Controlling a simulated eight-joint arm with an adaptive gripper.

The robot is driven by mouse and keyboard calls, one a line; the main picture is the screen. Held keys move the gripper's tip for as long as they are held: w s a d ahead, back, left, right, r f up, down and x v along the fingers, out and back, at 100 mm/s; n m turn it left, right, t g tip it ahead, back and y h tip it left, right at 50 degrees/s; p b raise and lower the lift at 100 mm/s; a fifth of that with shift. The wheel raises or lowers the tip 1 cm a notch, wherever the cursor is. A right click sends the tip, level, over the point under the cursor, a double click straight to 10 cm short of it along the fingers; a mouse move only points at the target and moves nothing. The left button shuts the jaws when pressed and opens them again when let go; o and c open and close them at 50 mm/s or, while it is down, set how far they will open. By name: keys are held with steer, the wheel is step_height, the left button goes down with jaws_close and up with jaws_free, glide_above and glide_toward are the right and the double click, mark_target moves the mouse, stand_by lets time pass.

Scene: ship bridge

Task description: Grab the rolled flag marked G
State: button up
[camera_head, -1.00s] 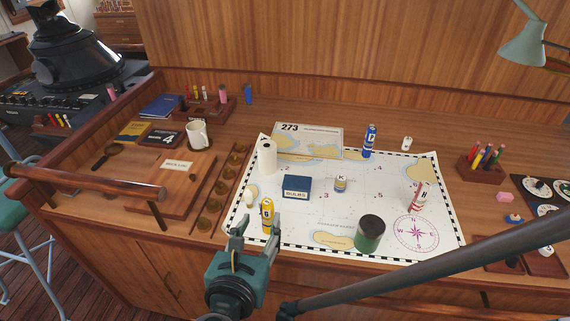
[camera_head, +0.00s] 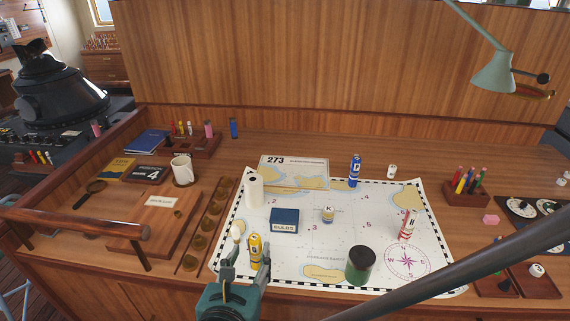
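A yellow rolled flag (camera_head: 256,251) stands upright on the chart near its front left edge. It carries a small dark mark that looks like a G, too small to read surely. My gripper (camera_head: 246,268) is at the chart's front edge, open, with its two fingers apart. The flag shows just behind the fingers, nearer the right one, which overlaps its lower part. I cannot tell whether the flag is between the fingers or touching one. A blue rolled flag marked P (camera_head: 355,170) stands at the chart's back, and a red and white one (camera_head: 408,224) at the right.
A small pale object (camera_head: 236,232) stands just left of the yellow flag. A blue BULBS box (camera_head: 285,220), a white roll (camera_head: 254,190), a small K-marked cylinder (camera_head: 328,214) and a dark green jar (camera_head: 360,265) stand on the chart (camera_head: 330,250). A dark bar crosses the lower right.

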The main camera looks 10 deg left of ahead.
mark_target(254, 249)
steer(key=shift+w, duration=0.1)
stand_by(0.3)
steer(key=shift+d+b+x, duration=0.2)
steer(key=shift+b+x, duration=0.3)
steer(key=shift+x, duration=2.05)
steer(key=c, duration=1)
